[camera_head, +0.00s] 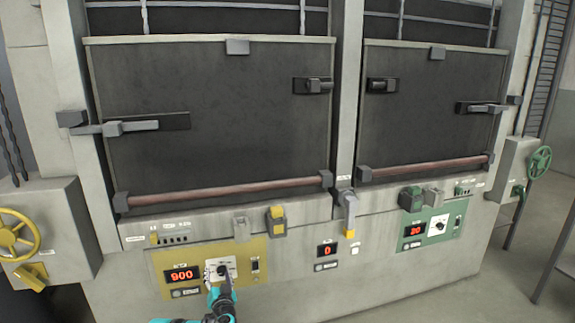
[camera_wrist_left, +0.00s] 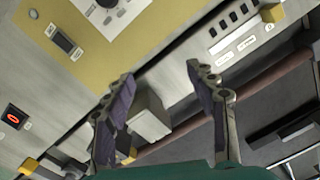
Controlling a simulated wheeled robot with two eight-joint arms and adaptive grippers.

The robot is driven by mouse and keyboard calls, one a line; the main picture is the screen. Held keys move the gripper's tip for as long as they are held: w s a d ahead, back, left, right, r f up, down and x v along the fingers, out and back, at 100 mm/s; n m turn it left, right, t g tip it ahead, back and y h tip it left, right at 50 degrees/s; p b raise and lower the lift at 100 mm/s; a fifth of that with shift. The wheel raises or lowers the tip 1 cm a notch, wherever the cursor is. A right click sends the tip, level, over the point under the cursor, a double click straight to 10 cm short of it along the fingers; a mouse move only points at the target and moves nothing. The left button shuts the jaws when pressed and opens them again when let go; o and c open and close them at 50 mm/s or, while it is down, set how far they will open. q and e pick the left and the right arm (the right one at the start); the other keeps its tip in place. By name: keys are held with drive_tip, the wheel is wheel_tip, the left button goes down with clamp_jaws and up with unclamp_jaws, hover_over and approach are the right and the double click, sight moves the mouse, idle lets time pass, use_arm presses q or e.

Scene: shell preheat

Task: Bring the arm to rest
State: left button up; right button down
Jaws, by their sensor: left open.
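My left gripper (camera_head: 222,283) is low in the head view, in front of the yellow control panel (camera_head: 160,272) and close to its white dial plate with a dark knob (camera_head: 222,270). In the left wrist view its two fingers (camera_wrist_left: 162,85) are spread apart with nothing between them. The dial plate (camera_wrist_left: 108,14) shows at the top of the wrist view, beyond the fingertips. Whether a finger touches the knob cannot be told. The yellow panel's display (camera_head: 182,275) reads 900. My right gripper is not in view.
Two dark furnace doors (camera_head: 210,115) with red-brown bars stand above the panels. A green panel (camera_head: 430,233) reads 20, and a middle display (camera_head: 327,250) reads 0. A yellow handwheel (camera_head: 18,235) is at left, a green one (camera_head: 539,162) at right. Floor at lower right is mostly clear.

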use_arm(q)
drive_tip(key=s+a+r+n+g, duration=0.1)
drive_tip(key=s+r+g, duration=0.2)
drive_tip(key=s+r, duration=0.5)
drive_tip(key=s+a+r+n+g, duration=0.1)
drive_tip(key=s+r+n+g, duration=0.1)
drive_tip(key=s+r, duration=0.65)
drive_tip(key=s+d+f+g+h, duration=0.1)
drive_tip(key=s+d+f+h, duration=0.1)
drive_tip(key=s, duration=0.8)
drive_tip(key=s+d+f+m+g+h, duration=0.1)
drive_tip(key=s+d+f+g+h, duration=0.1)
drive_tip(key=s, duration=0.8)
drive_tip(key=s+d+f+g+h, duration=0.1)
drive_tip(key=s+d+f, duration=0.3)
drive_tip(key=s, duration=0.6)
drive_tip(key=shift+s+d+f+g+h, duration=0.15)
drive_tip(key=shift+d+f+g+h, duration=0.2)
drive_tip(key=shift+d, duration=0.25)
